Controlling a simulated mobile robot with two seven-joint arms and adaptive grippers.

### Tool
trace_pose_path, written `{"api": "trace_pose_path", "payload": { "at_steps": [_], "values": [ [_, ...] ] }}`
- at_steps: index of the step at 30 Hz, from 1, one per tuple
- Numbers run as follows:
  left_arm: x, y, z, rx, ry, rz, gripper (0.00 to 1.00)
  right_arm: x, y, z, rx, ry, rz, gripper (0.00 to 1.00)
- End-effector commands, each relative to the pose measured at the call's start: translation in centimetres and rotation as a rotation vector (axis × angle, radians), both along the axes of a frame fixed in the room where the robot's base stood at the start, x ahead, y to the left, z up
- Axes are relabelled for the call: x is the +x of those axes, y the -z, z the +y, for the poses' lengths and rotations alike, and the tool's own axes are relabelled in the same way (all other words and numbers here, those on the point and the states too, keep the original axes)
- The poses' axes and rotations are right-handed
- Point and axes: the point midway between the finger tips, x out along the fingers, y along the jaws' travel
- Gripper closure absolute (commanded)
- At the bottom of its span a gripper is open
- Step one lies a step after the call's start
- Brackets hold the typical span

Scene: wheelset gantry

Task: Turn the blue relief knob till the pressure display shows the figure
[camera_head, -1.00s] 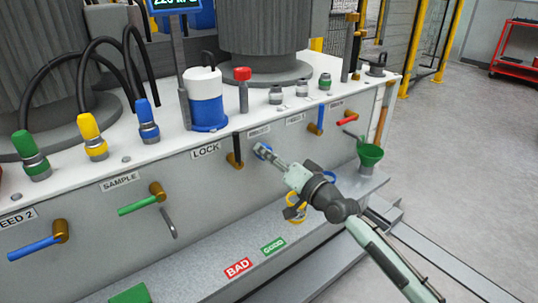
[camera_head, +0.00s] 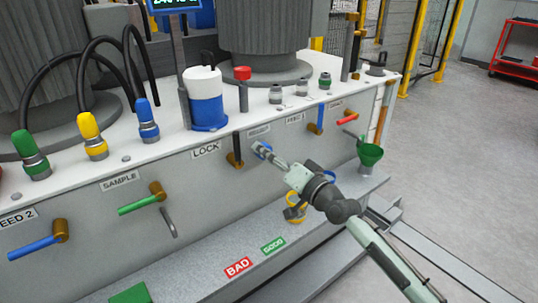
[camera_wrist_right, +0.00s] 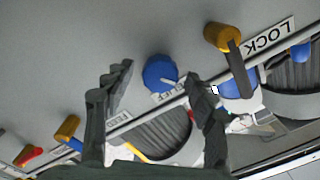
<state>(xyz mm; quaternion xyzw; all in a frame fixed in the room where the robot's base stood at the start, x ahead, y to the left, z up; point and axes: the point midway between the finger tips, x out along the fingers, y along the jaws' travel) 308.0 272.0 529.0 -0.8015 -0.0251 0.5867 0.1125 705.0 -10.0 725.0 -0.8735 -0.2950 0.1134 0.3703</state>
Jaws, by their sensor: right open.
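The blue relief knob (camera_head: 262,150) is on the grey front panel, right of the LOCK lever, partly covered by my right gripper (camera_head: 271,157). In the right wrist view the round knob (camera_wrist_right: 160,72) shows whole, with its partly hidden label below it. My right gripper (camera_wrist_right: 160,80) is open there, one finger on each side of the knob; I cannot tell whether they touch it. The pressure display (camera_head: 174,4) is cut by the top edge of the head view; its figure is only partly visible and hard to read. My left gripper is not in view.
The LOCK lever (camera_head: 235,151) hangs left of the knob. Blue (camera_head: 318,120) and red (camera_head: 347,121) levers and a green funnel (camera_head: 370,155) are to the right. A lower ledge carries BAD (camera_head: 237,267) and GOOD (camera_head: 273,245) labels. Open floor lies at right.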

Motion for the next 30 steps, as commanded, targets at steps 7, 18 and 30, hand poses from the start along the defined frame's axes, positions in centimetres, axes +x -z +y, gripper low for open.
{"api": "trace_pose_path", "payload": {
  "at_steps": [7,18,30],
  "values": [
    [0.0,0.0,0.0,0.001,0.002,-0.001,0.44,-3.3,0.3,-2.6,-0.003,0.001,0.002,0.44],
    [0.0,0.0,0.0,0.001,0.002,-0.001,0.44,-8.6,0.3,-6.5,-0.002,0.001,0.001,0.44],
    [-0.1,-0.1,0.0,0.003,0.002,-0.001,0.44,-9.4,0.3,-7.0,0.000,0.001,0.001,0.44]
  ]
}}
